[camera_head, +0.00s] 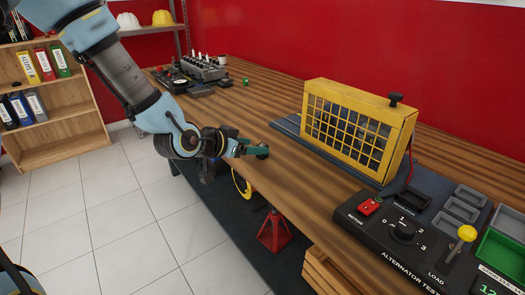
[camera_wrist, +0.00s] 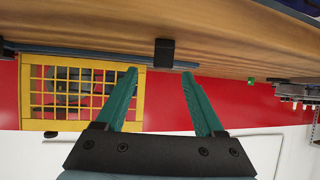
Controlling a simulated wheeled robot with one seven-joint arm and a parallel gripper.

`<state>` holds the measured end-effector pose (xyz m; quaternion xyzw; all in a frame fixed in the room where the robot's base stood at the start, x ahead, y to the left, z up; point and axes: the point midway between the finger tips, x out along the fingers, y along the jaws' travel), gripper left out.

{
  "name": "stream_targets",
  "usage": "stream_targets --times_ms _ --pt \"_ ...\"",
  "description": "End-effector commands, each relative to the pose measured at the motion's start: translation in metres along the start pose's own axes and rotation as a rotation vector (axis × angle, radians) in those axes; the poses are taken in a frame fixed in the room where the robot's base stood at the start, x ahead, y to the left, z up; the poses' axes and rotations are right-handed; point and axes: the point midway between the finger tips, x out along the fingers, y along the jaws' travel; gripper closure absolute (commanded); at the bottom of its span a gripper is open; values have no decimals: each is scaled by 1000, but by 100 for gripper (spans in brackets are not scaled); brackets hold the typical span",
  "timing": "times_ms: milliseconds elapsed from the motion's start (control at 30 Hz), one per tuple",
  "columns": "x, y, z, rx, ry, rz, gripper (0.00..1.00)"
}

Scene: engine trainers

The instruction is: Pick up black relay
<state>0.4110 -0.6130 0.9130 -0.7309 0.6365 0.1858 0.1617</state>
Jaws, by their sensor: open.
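A small black block, which looks like the black relay (camera_wrist: 164,53), stands on the wooden table in the upside-down wrist view. It appears between the two green fingers of my gripper (camera_wrist: 160,84), beyond their tips, with a gap on each side. My gripper (camera_head: 257,148) is open and reaches over the front edge of the table in the head view. A dark shape at its fingertips there is probably the relay (camera_head: 263,152), partly hidden by the fingers. I cannot tell whether they touch it.
A yellow cage (camera_head: 347,140) stands on a dark base to the right. The alternator tester panel (camera_head: 400,235) and grey trays (camera_head: 455,212) are at the near right. An engine block (camera_head: 203,67) sits at the far end. The tabletop between is mostly clear. A red stand (camera_head: 274,234) is below.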

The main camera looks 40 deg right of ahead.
Motion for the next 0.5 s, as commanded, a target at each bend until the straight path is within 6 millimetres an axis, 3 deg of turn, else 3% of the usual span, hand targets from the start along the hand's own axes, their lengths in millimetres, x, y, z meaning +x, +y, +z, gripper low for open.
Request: stream_targets --times_ms 167,500 --pt "10 0 -1 -1 -1 1 30" --pt "50 -3 0 -1 -2 1 30"
